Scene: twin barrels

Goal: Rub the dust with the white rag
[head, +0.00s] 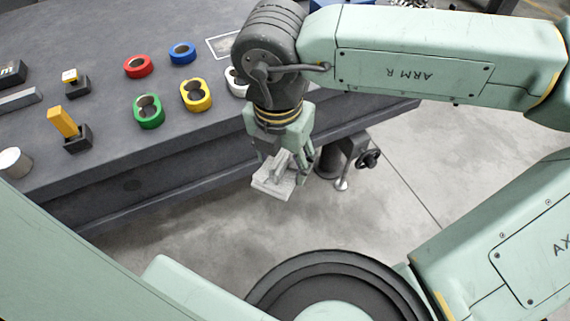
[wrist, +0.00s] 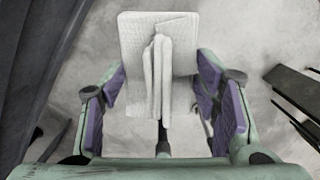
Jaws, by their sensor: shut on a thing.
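The white rag (head: 270,189) hangs from my gripper (head: 290,167) in the head view, off the front edge of the bench and above the floor. In the wrist view the rag (wrist: 135,40) shows as a pale flat piece with a raised fold in its middle. The fold stands between the purple-padded fingers of my gripper (wrist: 160,85). My gripper is shut on the rag. I cannot make out the dust in either view. A pale-outlined rectangle (head: 219,45) lies on the bench, partly hidden by my arm.
The dark bench (head: 60,180) bears red (head: 138,66), blue (head: 182,53), green (head: 149,111) and yellow (head: 196,95) rings or double rings, and a white one (head: 236,82). A yellow lever (head: 62,122) and a white knob (head: 14,162) stand at left. Open floor (head: 410,190) lies right.

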